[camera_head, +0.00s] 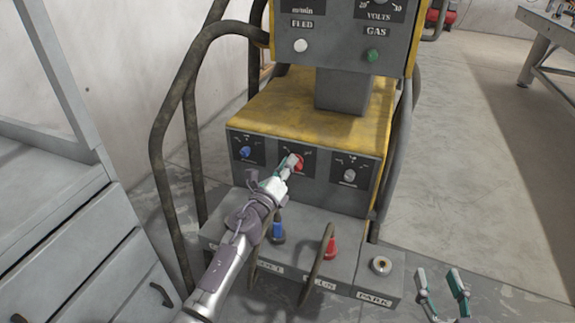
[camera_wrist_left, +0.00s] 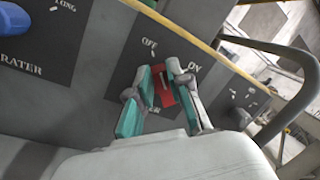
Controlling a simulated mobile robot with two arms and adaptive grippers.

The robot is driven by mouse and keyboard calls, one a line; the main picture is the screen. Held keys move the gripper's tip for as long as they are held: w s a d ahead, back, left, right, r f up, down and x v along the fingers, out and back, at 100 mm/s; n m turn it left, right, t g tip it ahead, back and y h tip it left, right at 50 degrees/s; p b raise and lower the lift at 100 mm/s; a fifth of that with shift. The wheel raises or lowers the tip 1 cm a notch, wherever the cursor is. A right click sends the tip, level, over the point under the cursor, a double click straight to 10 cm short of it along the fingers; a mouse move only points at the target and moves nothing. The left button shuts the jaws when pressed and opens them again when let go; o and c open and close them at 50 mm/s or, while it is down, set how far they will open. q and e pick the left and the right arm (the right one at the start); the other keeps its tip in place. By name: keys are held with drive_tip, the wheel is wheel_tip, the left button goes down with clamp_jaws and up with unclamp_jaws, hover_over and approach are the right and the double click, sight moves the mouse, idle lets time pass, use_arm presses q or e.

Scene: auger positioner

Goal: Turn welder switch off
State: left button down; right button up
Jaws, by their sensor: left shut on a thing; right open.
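The welder (camera_head: 330,120) is a grey and yellow machine in the middle of the head view. Its red switch (camera_head: 298,162) sits on the middle dark plate of the lower front panel. In the left wrist view the red switch (camera_wrist_left: 163,90) lies between my fingers, with the labels OFF and ON above it. My left gripper (camera_head: 291,164) is shut on the red switch, and its fingers partly hide it; it also shows in the left wrist view (camera_wrist_left: 165,92). My right gripper (camera_head: 443,285) is open and empty at the lower right, apart from the welder.
A blue knob (camera_head: 245,152) and a grey knob (camera_head: 349,175) flank the switch. Blue (camera_head: 278,230) and red (camera_head: 330,247) cable plugs stand on the ledge below. Thick hoses (camera_head: 165,150) hang at the left, beside a grey drawer cabinet (camera_head: 75,230).

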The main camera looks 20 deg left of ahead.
use_arm(q)
drive_tip(key=c, duration=1.1)
unclamp_jaws()
drive_tip(key=v, duration=1.2)
